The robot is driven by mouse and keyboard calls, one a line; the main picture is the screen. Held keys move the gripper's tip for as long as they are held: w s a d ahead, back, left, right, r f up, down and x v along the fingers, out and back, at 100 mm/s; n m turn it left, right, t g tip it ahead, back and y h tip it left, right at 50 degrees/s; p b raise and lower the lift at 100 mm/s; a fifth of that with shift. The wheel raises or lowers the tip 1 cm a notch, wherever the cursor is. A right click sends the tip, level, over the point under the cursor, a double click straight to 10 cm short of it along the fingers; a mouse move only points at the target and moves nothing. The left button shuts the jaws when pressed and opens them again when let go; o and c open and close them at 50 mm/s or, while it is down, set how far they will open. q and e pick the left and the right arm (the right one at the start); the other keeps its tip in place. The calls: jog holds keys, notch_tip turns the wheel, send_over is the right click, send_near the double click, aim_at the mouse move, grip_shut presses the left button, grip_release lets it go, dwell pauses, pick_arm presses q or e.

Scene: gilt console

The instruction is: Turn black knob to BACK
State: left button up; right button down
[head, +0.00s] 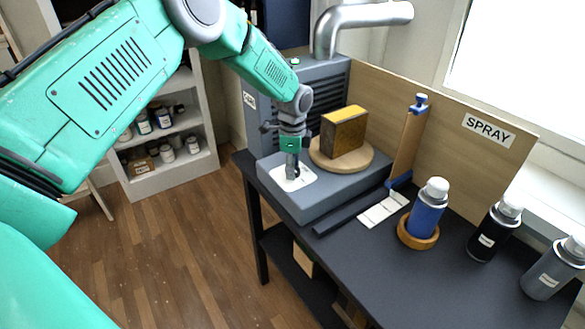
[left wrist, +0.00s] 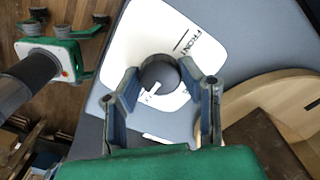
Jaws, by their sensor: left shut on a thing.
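In the left wrist view the black knob (left wrist: 160,74) stands on a white plate (left wrist: 128,42). The plate has a tick and the word FRONT (left wrist: 190,42) above and right of the knob. A white pointer mark on the knob points down and left, away from FRONT. My left gripper (left wrist: 160,72) has one finger on each side of the knob, shut on it. I cannot read a BACK label. In the head view my left gripper (head: 291,176) points down at the white plate (head: 304,178), hiding the knob. What looks like my right gripper (left wrist: 66,25) shows upper left in the wrist view.
The plate is on a grey base (head: 320,200). A brown block with a yellow top (head: 344,132) stands on a round wooden turntable (head: 367,159) close to my left gripper. A blue spray can (head: 427,208) and two darker cans stand at right. A wooden SPRAY panel (head: 460,165) is behind.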

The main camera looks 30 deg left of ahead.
pick_arm(q)
jog(key=shift+w+d+r, duration=0.1)
jog(key=shift+w, duration=0.05)
jog(key=o, duration=1.1)
jog(key=shift+o, duration=0.2)
jog(key=shift+w+f, duration=0.15)
jog(key=shift+f, duration=0.05)
jog(key=shift+r, duration=0.55)
notch_tip(320, 180, up, 11)
jog(key=shift+f, duration=0.15)
